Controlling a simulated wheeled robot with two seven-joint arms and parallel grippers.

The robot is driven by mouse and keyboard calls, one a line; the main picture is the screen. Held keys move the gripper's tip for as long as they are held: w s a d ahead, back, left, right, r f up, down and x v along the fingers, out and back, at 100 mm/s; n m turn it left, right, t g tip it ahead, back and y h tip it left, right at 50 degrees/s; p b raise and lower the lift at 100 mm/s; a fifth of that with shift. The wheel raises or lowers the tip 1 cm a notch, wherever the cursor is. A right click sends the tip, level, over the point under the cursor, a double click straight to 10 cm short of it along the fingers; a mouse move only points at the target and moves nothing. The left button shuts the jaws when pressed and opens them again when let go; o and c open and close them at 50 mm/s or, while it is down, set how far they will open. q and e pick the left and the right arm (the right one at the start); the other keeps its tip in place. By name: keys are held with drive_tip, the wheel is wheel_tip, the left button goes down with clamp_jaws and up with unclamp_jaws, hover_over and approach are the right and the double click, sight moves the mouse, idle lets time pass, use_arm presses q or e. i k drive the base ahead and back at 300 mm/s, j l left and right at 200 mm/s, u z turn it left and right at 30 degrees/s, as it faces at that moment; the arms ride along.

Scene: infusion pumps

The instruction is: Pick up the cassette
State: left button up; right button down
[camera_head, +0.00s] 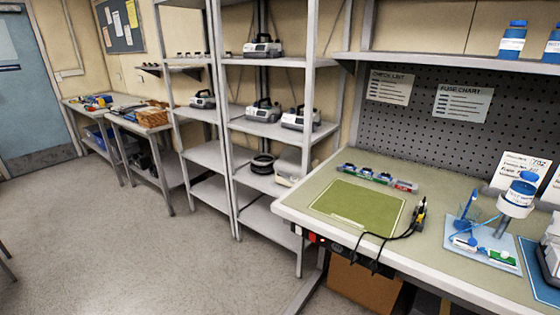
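No part of my grippers shows in the head view. I cannot tell for sure which thing is the cassette. A small white and blue device (465,243) lies on a pale blue tray (505,265) at the right of the workbench, with a thin blue line near it. A small white and green piece (501,257) lies beside it. A row of small blue, grey and red-ended parts (377,176) lies along the back of the bench. These are too small to tell apart.
The workbench (455,205) has a bare green mat (358,207). A yellow-black tool with a dark cable (419,216) lies right of it. A blue-capped bottle (518,196) stands above the tray. Metal shelves (262,128) hold several pumps. Floor at left (110,240) is clear.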

sight(504, 257)
drive_tip(key=z, duration=1.65)
